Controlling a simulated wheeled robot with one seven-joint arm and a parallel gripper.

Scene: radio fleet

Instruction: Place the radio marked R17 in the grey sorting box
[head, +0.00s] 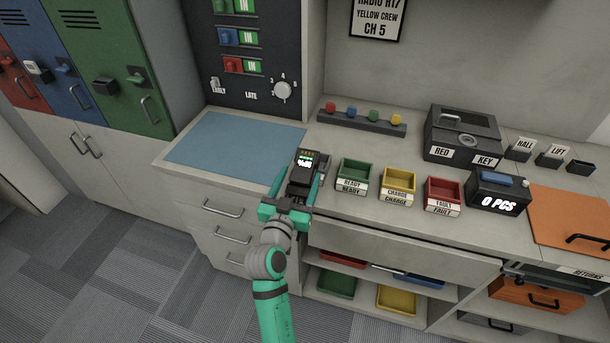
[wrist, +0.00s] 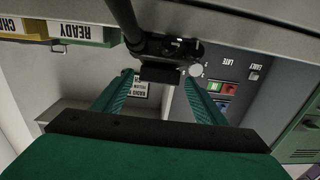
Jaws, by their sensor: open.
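A dark device (head: 306,162) with a small lit screen stands near the counter's front edge, left of the green tray. In the wrist view a dark body with a rod like an antenna (wrist: 165,48) shows just past my fingertips. I cannot read a radio number on it. My gripper (head: 298,183) is open, its green fingers on either side of the device in the head view. I cannot tell whether they touch it. The fingers also show in the wrist view (wrist: 158,82) with a gap between them. A wall sign (head: 377,17) reads RADIO R17, YELLOW CREW, CH 5. I cannot make out a grey sorting box.
Green READY (head: 354,174), yellow CHARGE (head: 397,184) and red FAULT (head: 442,194) trays line the counter, right of the device. Beyond are a black RED KEY box (head: 461,137), a 0 PCS counter (head: 498,194) and an orange mat (head: 570,218). A blue mat (head: 235,145) lies clear at left.

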